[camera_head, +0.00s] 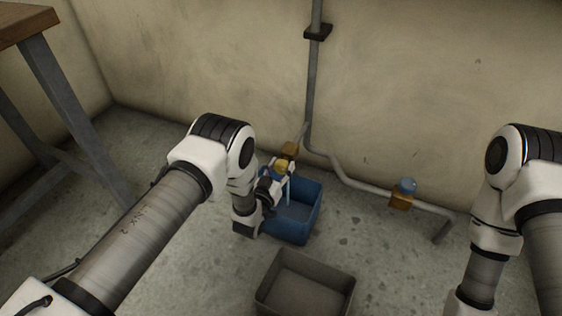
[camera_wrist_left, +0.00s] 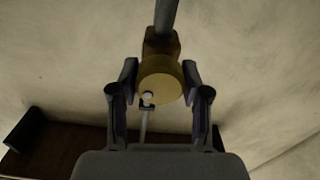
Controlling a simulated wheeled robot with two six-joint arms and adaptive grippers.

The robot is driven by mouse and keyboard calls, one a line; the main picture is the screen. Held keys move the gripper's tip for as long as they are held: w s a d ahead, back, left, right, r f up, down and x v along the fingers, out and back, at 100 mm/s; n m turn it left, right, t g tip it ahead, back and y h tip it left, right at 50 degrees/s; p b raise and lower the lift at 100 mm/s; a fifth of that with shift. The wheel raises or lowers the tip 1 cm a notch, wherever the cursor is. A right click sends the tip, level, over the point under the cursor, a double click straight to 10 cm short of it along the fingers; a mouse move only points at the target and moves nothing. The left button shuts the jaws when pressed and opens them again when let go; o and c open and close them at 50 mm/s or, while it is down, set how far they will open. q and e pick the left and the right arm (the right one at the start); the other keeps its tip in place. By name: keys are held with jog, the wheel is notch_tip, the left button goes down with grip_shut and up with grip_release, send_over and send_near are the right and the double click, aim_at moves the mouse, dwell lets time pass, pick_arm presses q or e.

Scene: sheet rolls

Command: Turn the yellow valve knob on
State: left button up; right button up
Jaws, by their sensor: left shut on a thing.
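The yellow valve knob (camera_head: 281,164) sits at the end of the left pipe branch, above the blue bin (camera_head: 309,216). My left gripper (camera_head: 280,171) is shut on the knob. In the left wrist view the round yellow knob (camera_wrist_left: 158,78), with a pale spot on its face, lies between the two fingers of my left gripper (camera_wrist_left: 159,88). A thin pale blue vertical streak, which looks like water, runs from below the valve into the blue bin. My right arm shows at the right, but its gripper is out of view.
A blue knob (camera_head: 408,185) sits on a second brass valve (camera_head: 401,201) on the right pipe branch. A grey bin (camera_head: 262,293) stands on the floor in front. A table (camera_head: 30,20) with metal legs is at the left. The wall is close behind the pipes.

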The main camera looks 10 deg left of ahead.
pick_arm(q)
jog(key=n+p, duration=0.3)
jog(key=n, duration=0.2)
jog(key=shift+r+n, duration=0.15)
jog(key=shift+n, duration=0.15)
jog(key=n+p, duration=0.1)
jog(key=n, duration=0.1)
jog(key=shift+n, duration=0.3)
jog(key=shift+n+p, duration=0.75)
jog(key=shift+n, duration=0.75)
jog(key=o, duration=1.1)
jog(key=shift+o, duration=0.2)
jog(key=shift+f, duration=0.2)
jog(key=s+a, duration=0.2)
jog(key=s, duration=0.9)
jog(key=shift+s+a, duration=0.15)
jog(key=shift+s, duration=0.25)
